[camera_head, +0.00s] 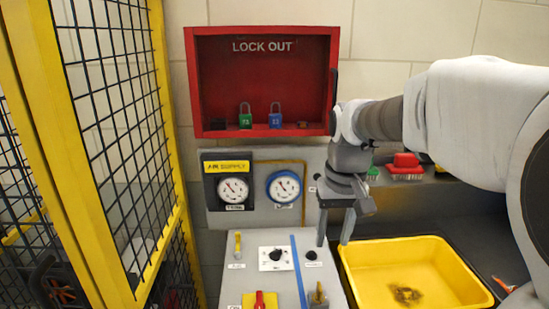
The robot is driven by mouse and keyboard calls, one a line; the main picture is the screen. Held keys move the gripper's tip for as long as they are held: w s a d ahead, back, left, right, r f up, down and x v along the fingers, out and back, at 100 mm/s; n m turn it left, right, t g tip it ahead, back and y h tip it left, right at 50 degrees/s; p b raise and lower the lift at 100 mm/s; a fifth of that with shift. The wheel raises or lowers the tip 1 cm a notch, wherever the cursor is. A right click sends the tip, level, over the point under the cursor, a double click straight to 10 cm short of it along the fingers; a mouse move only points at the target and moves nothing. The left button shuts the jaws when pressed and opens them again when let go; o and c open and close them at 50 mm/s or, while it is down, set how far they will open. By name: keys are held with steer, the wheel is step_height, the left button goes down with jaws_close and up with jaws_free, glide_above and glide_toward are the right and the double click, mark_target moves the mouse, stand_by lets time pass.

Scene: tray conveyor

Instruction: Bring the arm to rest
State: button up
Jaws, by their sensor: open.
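My gripper (335,228) hangs at the end of my white and grey arm, right of the middle of the picture. Its two fingers point down and stand apart, with nothing visible between them. My arm reaches in from the right side.
A red lockout box (265,31) with a green padlock (245,120) and a blue padlock (275,119) hangs on the wall. Two gauges sit below it. A yellow mesh fence (88,150) stands at the left. A red brush (406,165) lies on the shelf behind the tray.

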steer(key=s+t, duration=0.4)
steer(key=s, duration=1.2)
steer(key=shift+s+r, duration=0.15)
steer(key=shift+r, duration=0.25)
steer(key=shift+a, duration=0.1)
